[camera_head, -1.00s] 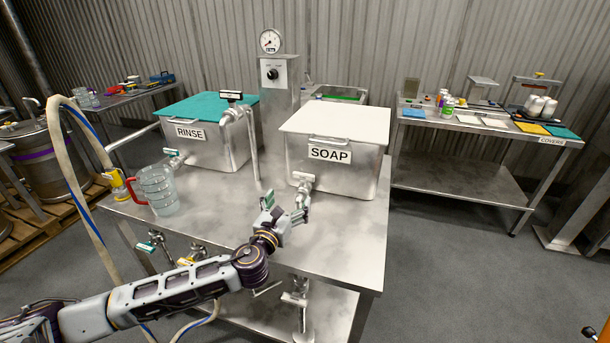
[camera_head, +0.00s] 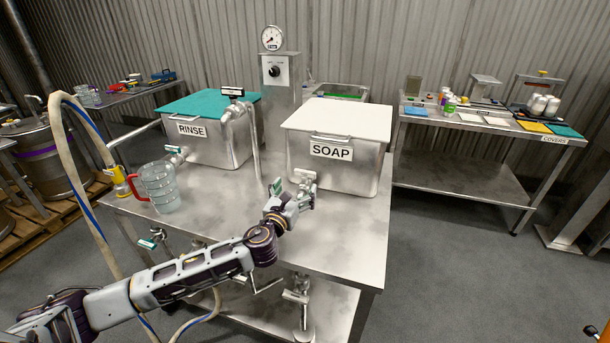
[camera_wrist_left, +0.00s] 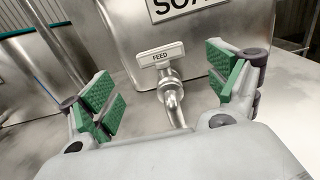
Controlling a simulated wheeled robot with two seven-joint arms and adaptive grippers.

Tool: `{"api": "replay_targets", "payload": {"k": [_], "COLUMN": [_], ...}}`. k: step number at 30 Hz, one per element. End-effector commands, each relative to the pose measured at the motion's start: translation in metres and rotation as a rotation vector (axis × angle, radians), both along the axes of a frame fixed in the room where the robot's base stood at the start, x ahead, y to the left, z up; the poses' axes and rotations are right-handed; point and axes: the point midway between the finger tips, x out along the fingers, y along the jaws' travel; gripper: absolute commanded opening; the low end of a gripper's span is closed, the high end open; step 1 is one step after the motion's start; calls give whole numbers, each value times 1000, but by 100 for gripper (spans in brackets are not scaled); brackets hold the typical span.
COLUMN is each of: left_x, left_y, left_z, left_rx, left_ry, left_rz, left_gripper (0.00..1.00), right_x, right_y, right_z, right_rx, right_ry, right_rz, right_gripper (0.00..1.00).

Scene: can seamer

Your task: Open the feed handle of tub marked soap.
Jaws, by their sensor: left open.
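The soap tub (camera_head: 332,170) is a metal box with a white lid and a SOAP label, standing on the metal table. Its feed handle (camera_head: 304,174) is a pale bar on a tap at the tub's front; in the left wrist view the handle (camera_wrist_left: 158,56) reads FEED and sits crosswise on top of the tap (camera_wrist_left: 171,92). My left gripper (camera_head: 294,190) is just in front of this tap. In the left wrist view my left gripper (camera_wrist_left: 165,90) is open, its green pads on either side of the tap, with the handle between and a little beyond them. My right gripper is not in view.
The rinse tub (camera_head: 210,148) with a teal lid stands to the left on the same table. A clear jug (camera_head: 161,187) with a red handle stands near the table's left edge. A pipe (camera_head: 252,140) rises between the tubs. The table's right front (camera_head: 345,235) is clear.

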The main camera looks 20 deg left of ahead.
Motion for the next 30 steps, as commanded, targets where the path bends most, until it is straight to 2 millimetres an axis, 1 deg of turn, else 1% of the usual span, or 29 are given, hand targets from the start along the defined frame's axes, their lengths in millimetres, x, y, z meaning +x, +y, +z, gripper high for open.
{"api": "replay_targets", "payload": {"k": [7,21,24,30], "left_x": [26,73,81,90], "left_y": [0,-2,-2,-3], "left_z": [0,-1,0,0], "left_rx": [0,-1,-1,0], "left_ry": [-2,0,0,0], "left_rz": [1,1,1,0], "left_gripper": [89,89,89,89], "right_x": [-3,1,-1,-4], "right_y": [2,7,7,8], "right_z": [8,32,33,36], "right_rx": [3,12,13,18], "right_ry": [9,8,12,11], "right_rz": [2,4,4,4], "right_gripper": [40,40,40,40]}}
